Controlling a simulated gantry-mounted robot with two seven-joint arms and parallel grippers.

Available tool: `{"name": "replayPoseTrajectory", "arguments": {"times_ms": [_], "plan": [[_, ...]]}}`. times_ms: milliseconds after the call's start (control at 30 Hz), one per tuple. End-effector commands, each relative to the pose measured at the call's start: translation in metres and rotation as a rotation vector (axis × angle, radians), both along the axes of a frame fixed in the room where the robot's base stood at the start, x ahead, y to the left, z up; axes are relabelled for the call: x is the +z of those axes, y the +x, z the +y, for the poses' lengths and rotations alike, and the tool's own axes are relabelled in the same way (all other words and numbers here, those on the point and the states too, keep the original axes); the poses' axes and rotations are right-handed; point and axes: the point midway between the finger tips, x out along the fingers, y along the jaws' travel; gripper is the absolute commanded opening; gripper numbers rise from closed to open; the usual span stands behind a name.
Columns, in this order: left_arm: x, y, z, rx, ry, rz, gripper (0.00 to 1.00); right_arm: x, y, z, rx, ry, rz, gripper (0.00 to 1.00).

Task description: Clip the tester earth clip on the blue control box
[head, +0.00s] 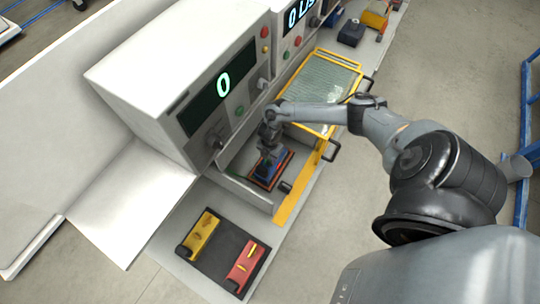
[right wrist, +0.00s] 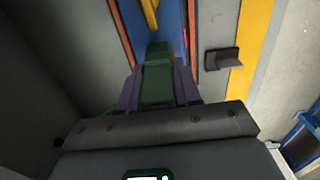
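The blue control box (head: 266,169) lies in an orange-edged tray in the open bay of the white tester. It fills the top of the right wrist view as a blue surface (right wrist: 172,16). My right gripper (head: 268,143) is directly over the box, pointing down. In the right wrist view its fingers (right wrist: 159,88) are closed on a green clip (right wrist: 158,76), which appears to be the earth clip. The clip's tip overlaps the blue surface near a yellow part (right wrist: 150,14). I cannot tell whether the clip touches the box. My left gripper is out of view.
The tester cabinet (head: 140,75) with a lit display rises left of the bay. A yellow-framed clear lid (head: 322,88) stands behind it. A dark holder (head: 222,250) with yellow and red blocks is in front. A black latch (right wrist: 222,58) sits beside the box.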

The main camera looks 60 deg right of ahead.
Motion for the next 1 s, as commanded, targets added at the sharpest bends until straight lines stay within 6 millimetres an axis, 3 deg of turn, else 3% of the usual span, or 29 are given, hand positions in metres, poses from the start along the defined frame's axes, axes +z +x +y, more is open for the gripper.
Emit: {"name": "replayPoseTrajectory", "arguments": {"times_ms": [33, 167, 567, 1000], "plan": [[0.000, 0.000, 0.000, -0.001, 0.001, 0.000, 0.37, 0.000, 0.000, 0.000, 0.000, 0.000, 0.000, 0.41], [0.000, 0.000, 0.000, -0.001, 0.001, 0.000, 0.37, 0.000, 0.000, 0.000, 0.000, 0.000, 0.000, 0.61], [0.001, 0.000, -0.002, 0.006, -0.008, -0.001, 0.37, 0.005, 0.000, 0.000, 0.001, 0.000, 0.000, 0.62], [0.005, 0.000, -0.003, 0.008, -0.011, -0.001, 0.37, 0.072, 0.001, 0.000, 0.004, 0.000, -0.002, 0.62]]}}
